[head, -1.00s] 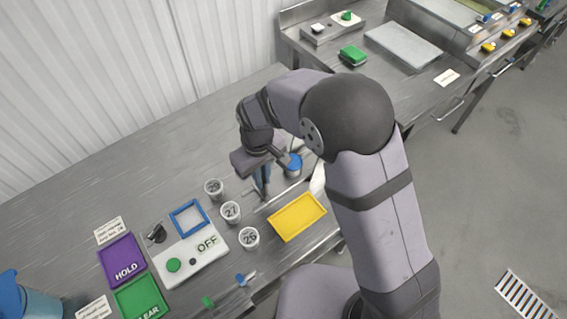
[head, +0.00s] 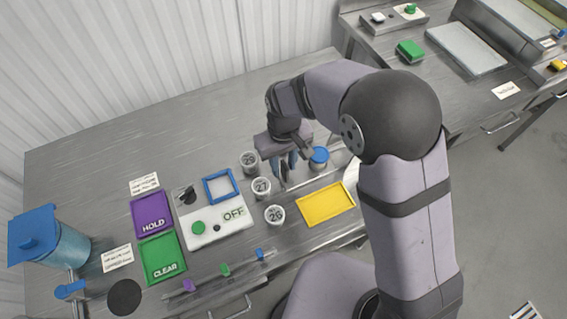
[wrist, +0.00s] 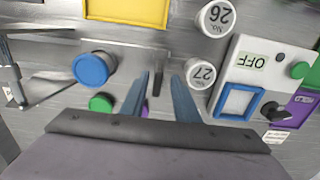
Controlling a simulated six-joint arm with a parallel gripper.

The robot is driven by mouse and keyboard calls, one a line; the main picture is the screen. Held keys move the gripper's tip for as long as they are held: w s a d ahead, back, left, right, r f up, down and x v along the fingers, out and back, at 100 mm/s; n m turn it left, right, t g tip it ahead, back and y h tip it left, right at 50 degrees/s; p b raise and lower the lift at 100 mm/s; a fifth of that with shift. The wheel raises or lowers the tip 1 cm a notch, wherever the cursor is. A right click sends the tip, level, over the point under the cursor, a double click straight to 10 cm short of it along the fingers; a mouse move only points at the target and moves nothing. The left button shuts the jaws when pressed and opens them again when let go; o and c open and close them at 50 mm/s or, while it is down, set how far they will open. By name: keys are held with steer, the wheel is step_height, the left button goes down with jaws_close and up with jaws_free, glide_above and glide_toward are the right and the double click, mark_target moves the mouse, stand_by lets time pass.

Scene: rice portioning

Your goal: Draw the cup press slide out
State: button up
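A round press with a blue top (head: 319,157) stands right of my gripper; the blue top also shows in the wrist view (wrist: 93,68). Beside it in the wrist view is a flat metal piece (wrist: 125,55), which looks like the slide, with a dark upright tab (wrist: 157,80). My gripper (head: 286,182) points down at this spot. In the wrist view my gripper (wrist: 160,80) has its two blue-grey fingers apart, one on each side of the tab, with gaps visible. Contact depth cannot be told. In the head view the gripper mostly hides the slide.
Numbered cups stand close left of my gripper, including 27 (head: 261,188) and 26 (head: 274,215). A yellow tray (head: 326,204) lies in front. A scale reading OFF (head: 215,219), a purple HOLD tray (head: 152,214) and a green CLEAR tray (head: 163,258) lie further left.

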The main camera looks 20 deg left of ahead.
steer(key=shift+r+b, duration=1)
steer(key=shift+r, duration=2.6)
steer(key=w+d+m, duration=0.1)
steer(key=d+m, duration=0.3)
steer(key=d, duration=1.1)
steer(key=s+d+f+m, duration=0.1)
steer(key=s+d+m, duration=0.1)
steer(key=s+d, duration=0.2)
steer(key=s+d+f+m, duration=0.1)
steer(key=s+d+m, duration=0.2)
steer(key=d, duration=0.8)
steer(key=shift+s+f, duration=0.35)
steer(key=shift+s, duration=0.55)
